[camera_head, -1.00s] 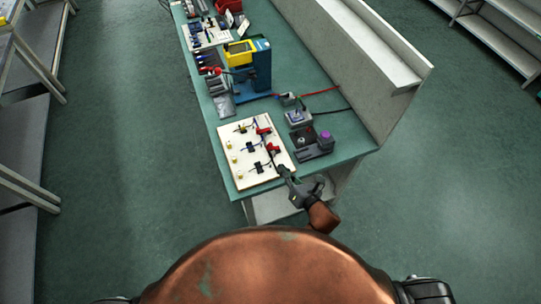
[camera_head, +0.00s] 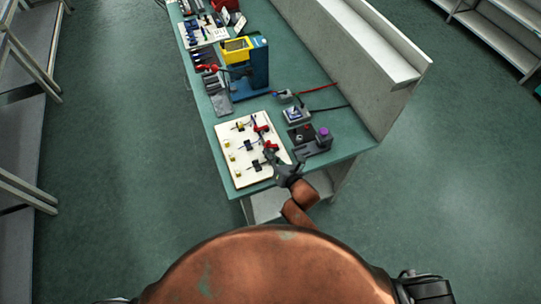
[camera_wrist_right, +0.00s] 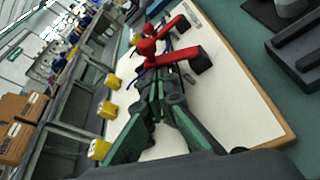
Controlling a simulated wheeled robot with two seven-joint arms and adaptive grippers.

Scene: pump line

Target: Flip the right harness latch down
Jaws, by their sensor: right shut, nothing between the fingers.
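A cream board (camera_head: 236,176) lies at the near end of the green bench and carries two red latches. The far red latch (camera_head: 261,128) and the near red latch (camera_head: 271,145) sit along its right side. In the right wrist view their red levers (camera_wrist_right: 176,22) and (camera_wrist_right: 185,53) stick out to the right, with dark ends. My right gripper (camera_head: 271,157) is shut and empty, reaching over the board from the near right. Its fingertips (camera_wrist_right: 158,88) are right by the near latch and partly cover its base; contact is unclear. My left gripper is out of view.
Yellow blocks (camera_wrist_right: 111,81) and black clips (camera_head: 257,166) with wires share the board. A dark box with a purple knob (camera_head: 324,133) and a grey switch box (camera_head: 296,115) stand to the right. A blue stand with a yellow display (camera_head: 259,65) is farther back.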

